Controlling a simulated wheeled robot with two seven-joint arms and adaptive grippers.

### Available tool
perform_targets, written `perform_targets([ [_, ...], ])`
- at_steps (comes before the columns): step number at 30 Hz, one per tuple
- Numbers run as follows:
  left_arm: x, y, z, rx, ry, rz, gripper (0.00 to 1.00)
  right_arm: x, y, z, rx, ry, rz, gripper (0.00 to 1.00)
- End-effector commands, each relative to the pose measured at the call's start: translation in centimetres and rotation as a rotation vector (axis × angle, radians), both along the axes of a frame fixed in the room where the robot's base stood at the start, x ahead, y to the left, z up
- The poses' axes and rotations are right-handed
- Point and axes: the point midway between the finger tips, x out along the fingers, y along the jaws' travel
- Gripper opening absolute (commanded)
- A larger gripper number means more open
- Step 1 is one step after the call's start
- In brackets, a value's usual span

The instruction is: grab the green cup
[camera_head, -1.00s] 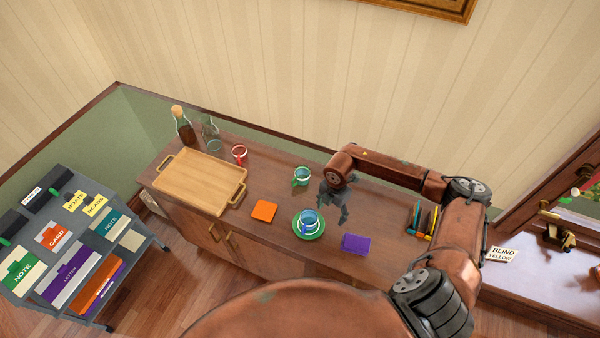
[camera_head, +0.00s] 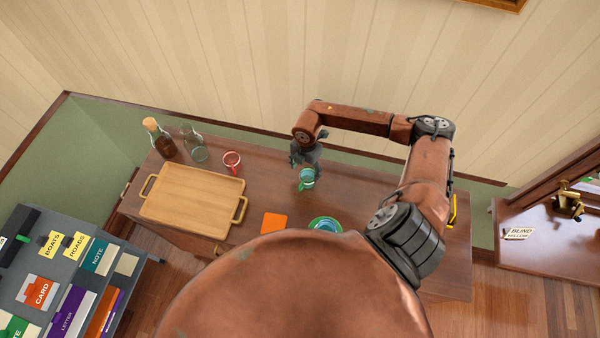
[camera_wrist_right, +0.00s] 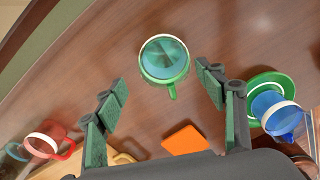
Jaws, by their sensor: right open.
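The green cup (camera_head: 307,178) stands on the wooden cabinet top, right below my right gripper in the head view. In the right wrist view the green cup (camera_wrist_right: 165,60) shows from above, with its handle pointing toward the gripper's palm. My right gripper (camera_head: 306,160) is open. In the wrist view its fingers (camera_wrist_right: 162,82) are spread to either side of the cup's handle end, and nothing is between the pads except the view of the cup beyond. I cannot tell the height gap. My left gripper is not in view.
A blue cup (camera_wrist_right: 277,114) sits on a green saucer (camera_head: 313,222) nearby. A red cup (camera_head: 232,160), a wooden tray (camera_head: 192,194) and bottles (camera_head: 160,141) stand to the left. An orange square (camera_head: 273,223) lies in front. A file cart (camera_head: 75,268) stands at lower left.

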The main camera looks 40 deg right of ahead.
Motion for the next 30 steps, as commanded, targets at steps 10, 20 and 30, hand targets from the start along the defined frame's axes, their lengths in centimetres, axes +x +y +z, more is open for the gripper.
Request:
perform_targets([
  [10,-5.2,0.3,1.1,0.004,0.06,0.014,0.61,0.9,-0.8,-4.6,0.0,0.009,-0.001,0.64],
  [20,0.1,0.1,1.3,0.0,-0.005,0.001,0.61,1.0,-0.7,-6.7,-0.002,0.008,0.002,0.64],
  [30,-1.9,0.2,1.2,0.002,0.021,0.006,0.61,1.0,-0.7,-6.6,-0.001,0.008,0.003,0.48],
])
